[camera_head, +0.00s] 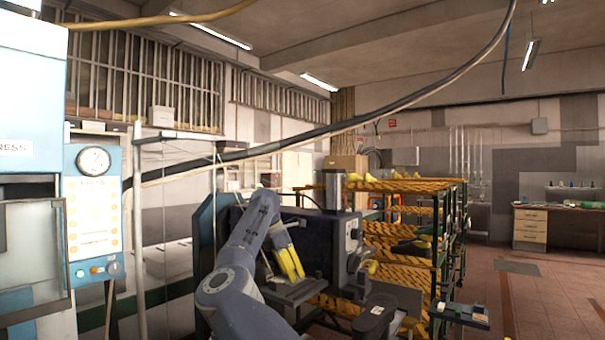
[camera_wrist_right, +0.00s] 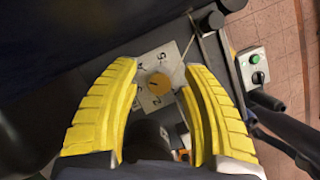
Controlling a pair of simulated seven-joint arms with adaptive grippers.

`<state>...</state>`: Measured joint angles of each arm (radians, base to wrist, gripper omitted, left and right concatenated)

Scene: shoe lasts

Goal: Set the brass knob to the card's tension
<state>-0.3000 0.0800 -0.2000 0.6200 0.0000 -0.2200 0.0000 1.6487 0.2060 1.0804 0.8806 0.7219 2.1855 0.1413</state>
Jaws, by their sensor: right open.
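The brass knob (camera_wrist_right: 159,84) sits on a pale square plate (camera_wrist_right: 147,103) with numbers around it in the right wrist view. A short dark mark shows on the knob, but which number it points at is hard to tell. My right gripper (camera_wrist_right: 159,97) is open, its two yellow fingers on either side of the knob with gaps between. Nothing is held. In the head view my right gripper (camera_head: 292,274) hangs in front of the dark machine (camera_head: 318,240). I cannot make out the knob or a card's writing there. My left gripper is not in view.
A dark bar with a black round handle (camera_wrist_right: 210,20) runs beside the plate. A rack with yellow lasts (camera_head: 412,186) stands behind the machine. Clear tiled floor (camera_head: 545,300) lies at the right.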

